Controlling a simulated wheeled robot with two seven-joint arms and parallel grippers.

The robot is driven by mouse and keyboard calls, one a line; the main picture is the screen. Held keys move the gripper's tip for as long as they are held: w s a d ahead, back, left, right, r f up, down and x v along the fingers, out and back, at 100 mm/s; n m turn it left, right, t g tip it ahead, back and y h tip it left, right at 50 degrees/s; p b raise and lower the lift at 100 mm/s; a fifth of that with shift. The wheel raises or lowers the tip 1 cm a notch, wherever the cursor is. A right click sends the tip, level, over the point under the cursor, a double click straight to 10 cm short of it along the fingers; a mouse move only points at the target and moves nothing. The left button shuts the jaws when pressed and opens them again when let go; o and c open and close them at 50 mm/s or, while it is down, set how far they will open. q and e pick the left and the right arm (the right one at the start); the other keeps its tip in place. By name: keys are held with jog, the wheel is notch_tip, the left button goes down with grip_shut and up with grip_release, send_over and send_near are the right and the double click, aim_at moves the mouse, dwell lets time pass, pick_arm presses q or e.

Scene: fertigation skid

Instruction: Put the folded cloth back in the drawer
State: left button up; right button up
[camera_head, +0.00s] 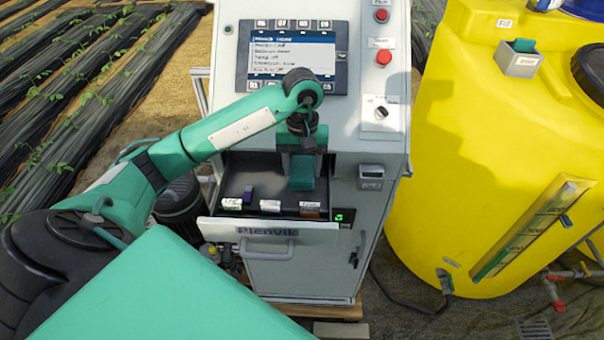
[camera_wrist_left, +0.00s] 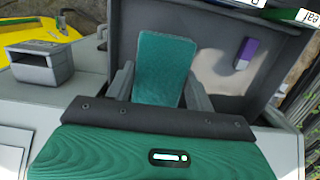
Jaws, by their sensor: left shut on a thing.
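A folded green cloth (camera_head: 302,172) is at my left gripper (camera_head: 301,152), above the right part of the open drawer (camera_head: 232,178). In the left wrist view the cloth (camera_wrist_left: 163,68) stands up between the two grey fingers of my left gripper (camera_wrist_left: 160,82), which is shut on it. The grey drawer interior (camera_wrist_left: 215,75) lies behind it in that view. I cannot tell whether the cloth touches the drawer floor. My right gripper is not in view.
A purple item (camera_head: 248,192) lies in the drawer; small labelled blocks (camera_head: 270,206) line its front. A grey holder (camera_head: 371,172) is fixed on the cabinet right of the drawer. The control screen (camera_head: 292,52) is above. A yellow tank (camera_head: 490,150) stands at right.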

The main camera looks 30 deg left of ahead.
aim_at(302, 177)
pick_arm(q)
notch_tip(302, 177, down, 3)
jog(key=shift+f+p, duration=0.15)
jog(key=shift+p, duration=0.55)
jog(key=shift+f, duration=0.25)
jog(key=shift+f, duration=0.1)
jog(key=shift+f+b, duration=0.1)
jog(key=shift+b, duration=0.2)
jog(key=o, duration=0.9)
